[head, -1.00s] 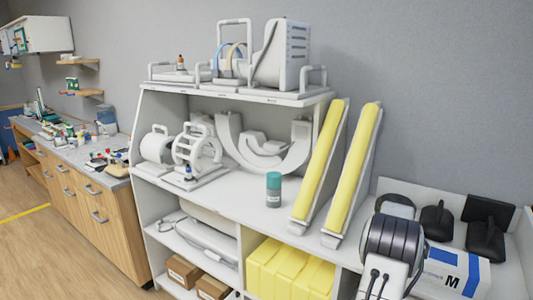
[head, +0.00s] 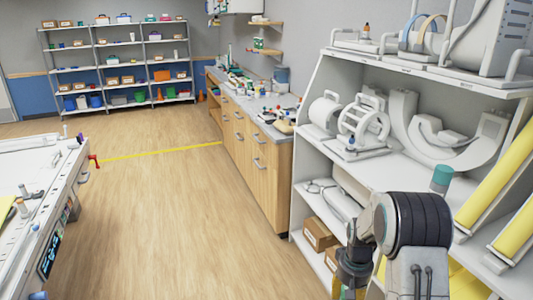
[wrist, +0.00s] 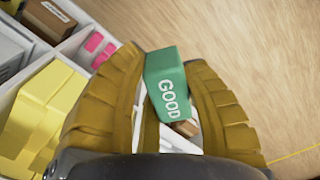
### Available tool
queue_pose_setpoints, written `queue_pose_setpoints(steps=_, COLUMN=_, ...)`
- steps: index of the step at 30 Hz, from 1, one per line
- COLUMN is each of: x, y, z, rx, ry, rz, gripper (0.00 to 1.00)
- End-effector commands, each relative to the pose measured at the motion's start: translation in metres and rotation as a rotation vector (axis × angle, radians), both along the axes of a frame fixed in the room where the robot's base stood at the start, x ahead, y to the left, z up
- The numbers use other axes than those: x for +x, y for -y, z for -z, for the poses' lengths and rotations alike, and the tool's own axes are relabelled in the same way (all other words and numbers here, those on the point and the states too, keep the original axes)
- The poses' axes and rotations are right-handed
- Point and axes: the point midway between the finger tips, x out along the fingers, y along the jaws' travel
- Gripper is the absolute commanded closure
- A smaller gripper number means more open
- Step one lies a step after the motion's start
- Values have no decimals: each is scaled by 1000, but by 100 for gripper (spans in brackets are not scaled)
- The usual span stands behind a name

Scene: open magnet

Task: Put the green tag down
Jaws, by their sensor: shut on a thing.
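The green tag (wrist: 167,85) with white letters GOOD shows in the wrist view, between the two yellow-brown fingers. My gripper (wrist: 168,62) is shut on it from both sides, and the tag is off any surface as far as I can tell. In the head view my gripper (head: 352,270) hangs low in front of the white shelf unit; the tag cannot be made out there.
The white shelf unit (head: 300,195) with imaging parts fills the right; a teal-lidded jar (head: 441,180) stands on its middle shelf. A wooden counter (head: 262,180) stands beyond, a white table (head: 50,165) at left. Open wood floor (head: 180,220) lies between.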

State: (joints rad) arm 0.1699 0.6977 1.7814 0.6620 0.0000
Motion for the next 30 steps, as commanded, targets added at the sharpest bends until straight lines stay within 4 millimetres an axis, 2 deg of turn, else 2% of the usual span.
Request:
queue_pose_setpoints(steps=1, x=2, y=-17, z=0, rx=0, ry=0, rz=-39, gripper=93)
queue_pose_setpoints(steps=3, x=4, y=-33, z=0, rx=0, ry=0, rz=-78, gripper=93)
queue_pose_setpoints(steps=6, x=6, y=-52, z=0, rx=0, ry=0, rz=-120, gripper=93)
queue_pose_setpoints(steps=10, x=6, y=-67, z=0, rx=0, ry=0, rz=-154, gripper=93)
queue_pose_setpoints(steps=15, x=6, y=-73, z=0, rx=0, ry=0, rz=-170, gripper=93)
queue_pose_setpoints(steps=30, x=6, y=-73, z=0, rx=0, ry=0, rz=-170, gripper=93)
